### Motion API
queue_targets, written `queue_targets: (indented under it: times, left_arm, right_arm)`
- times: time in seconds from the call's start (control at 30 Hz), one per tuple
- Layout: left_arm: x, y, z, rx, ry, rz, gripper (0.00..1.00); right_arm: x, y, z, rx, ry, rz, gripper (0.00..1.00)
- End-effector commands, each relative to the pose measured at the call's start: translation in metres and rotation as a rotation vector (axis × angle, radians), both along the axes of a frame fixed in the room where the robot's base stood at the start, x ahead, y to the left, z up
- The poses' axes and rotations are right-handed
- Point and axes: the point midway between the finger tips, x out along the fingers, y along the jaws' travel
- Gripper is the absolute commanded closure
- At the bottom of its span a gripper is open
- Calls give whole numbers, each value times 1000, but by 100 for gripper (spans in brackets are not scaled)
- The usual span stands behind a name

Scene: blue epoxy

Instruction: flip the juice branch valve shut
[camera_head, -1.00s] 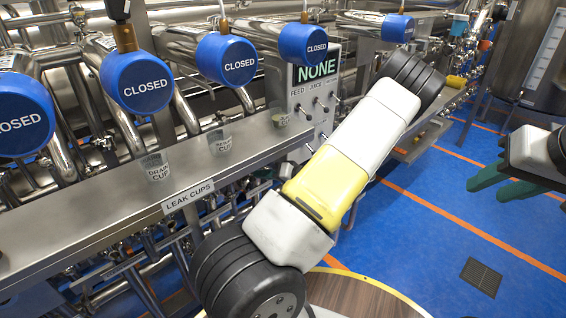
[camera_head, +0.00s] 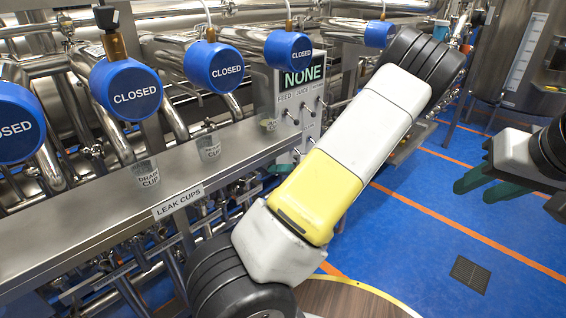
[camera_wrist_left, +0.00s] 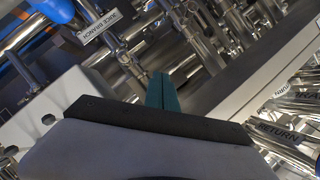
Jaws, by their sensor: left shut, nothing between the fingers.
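A label that seems to read JUICE BRANCH (camera_wrist_left: 98,26) hangs upside down among steel pipes beyond the fingertips, to the upper left. I cannot make out the juice branch valve's handle or its position. In the head view a panel (camera_head: 302,100) reads NONE, with FEED and JUICE labels above small toggles. My right gripper (camera_head: 493,187) is open and empty at the right edge.
Several blue round caps marked CLOSED (camera_head: 126,89) line the pipes at left. A steel shelf labelled LEAK CUPS (camera_head: 178,201) carries clear cups. Blue floor (camera_head: 450,220) with orange lines is clear at right. A RETURN label (camera_wrist_left: 277,132) shows on piping in the wrist view.

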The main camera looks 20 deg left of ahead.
Motion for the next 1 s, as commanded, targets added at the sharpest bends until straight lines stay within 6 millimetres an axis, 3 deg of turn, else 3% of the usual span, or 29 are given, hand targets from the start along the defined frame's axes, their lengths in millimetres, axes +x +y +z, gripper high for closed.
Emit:
queue_targets:
  times: [0.2, 0.73, 0.87, 1.0]
  left_arm:
    - [-2, -17, 7, 1, -1, 0, 100]
    - [-4, -18, 8, -10, 4, 4, 100]
    - [-18, -17, 11, -100, 40, 41, 100]
    - [-45, -24, 18, -314, 114, 86, 100]
  right_arm:
    - [0, 0, 0, 0, 0, 0, 64]
    - [0, 0, 0, 0, 0, 0, 64]
    - [0, 0, 0, 0, 0, 0, 64]
    - [0, 0, 0, 0, 0, 0, 64]
